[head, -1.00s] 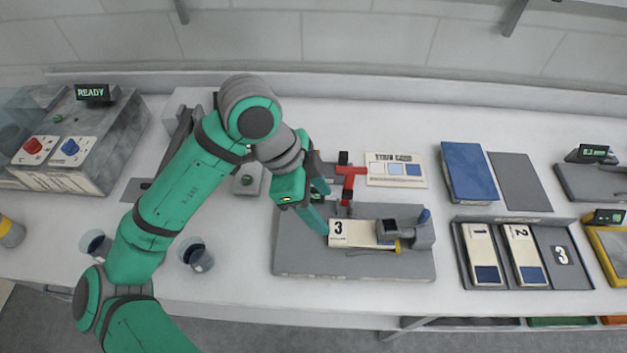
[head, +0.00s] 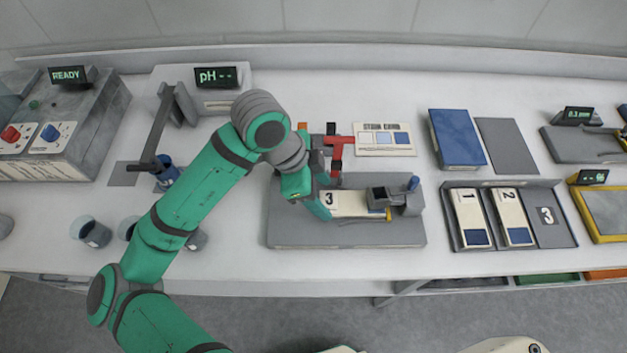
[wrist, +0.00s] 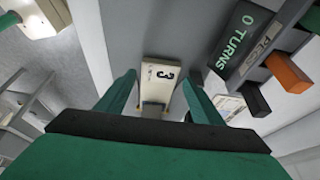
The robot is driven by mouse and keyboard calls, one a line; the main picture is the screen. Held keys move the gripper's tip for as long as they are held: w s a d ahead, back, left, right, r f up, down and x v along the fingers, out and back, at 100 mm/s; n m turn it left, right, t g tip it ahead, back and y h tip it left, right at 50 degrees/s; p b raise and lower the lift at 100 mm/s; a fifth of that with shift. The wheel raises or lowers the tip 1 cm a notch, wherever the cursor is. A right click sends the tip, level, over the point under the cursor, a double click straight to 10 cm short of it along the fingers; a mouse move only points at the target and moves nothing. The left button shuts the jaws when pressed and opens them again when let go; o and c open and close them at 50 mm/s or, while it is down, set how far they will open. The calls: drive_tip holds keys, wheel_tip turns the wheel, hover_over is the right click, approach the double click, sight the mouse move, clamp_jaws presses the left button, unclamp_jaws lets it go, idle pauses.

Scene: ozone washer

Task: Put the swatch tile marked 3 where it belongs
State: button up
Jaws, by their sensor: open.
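The cream swatch tile marked 3 (head: 348,204) lies on a grey baseplate (head: 300,238), its right end at a grey block with a blue knob and a yellow part. My gripper (head: 322,200) is open at the tile's left, numbered end. In the wrist view the tile (wrist: 162,72) shows between the two fingertips of my gripper (wrist: 160,84); I cannot tell whether they touch it. A grey rack (head: 510,184) at the right holds tile 1 (head: 470,217) and tile 2 (head: 511,217). Its right slot, marked 3 (head: 549,222), is empty.
A red-handled device (head: 338,143) stands just behind the baseplate, with a cream card (head: 384,139) beside it. A blue book-like block (head: 457,139) and a grey pad (head: 507,145) lie behind the rack. Cups (head: 92,232) stand at the left. Bare table separates baseplate and rack.

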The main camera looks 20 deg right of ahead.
sight(352, 204)
drive_tip(key=shift+d+x, duration=0.2)
drive_tip(key=shift+x, duration=1.2)
drive_tip(key=shift+s+r, duration=0.1)
drive_tip(key=shift+s, duration=0.05)
